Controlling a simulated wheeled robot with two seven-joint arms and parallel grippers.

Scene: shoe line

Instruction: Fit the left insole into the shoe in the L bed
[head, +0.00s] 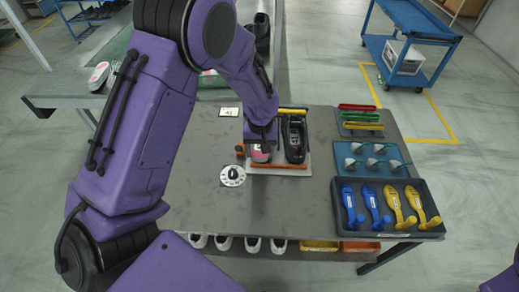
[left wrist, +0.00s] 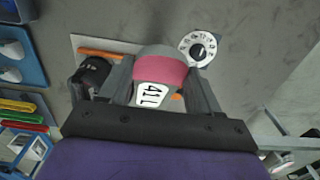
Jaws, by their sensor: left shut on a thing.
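My left gripper (head: 262,146) is over the left half of the white shoe fixture (head: 297,171). It is shut on the left insole (head: 261,155), a grey and pink piece. In the left wrist view the insole (left wrist: 160,70) sits between the two fingers, with a white label reading 41L. A black shoe (head: 294,140) stands in the fixture's right-hand bed and also shows in the left wrist view (left wrist: 92,75). The shoe in the L bed is hidden by my gripper and the insole, so I cannot tell how far the insole is in. My right gripper is not in view.
A dial (head: 232,175) lies left of the fixture, with a small card (head: 229,111) behind it. On the right are a dark tray (head: 393,232) of blue and yellow pieces, a blue tray (head: 345,168) and coloured bars (head: 358,116). The table's front middle is clear.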

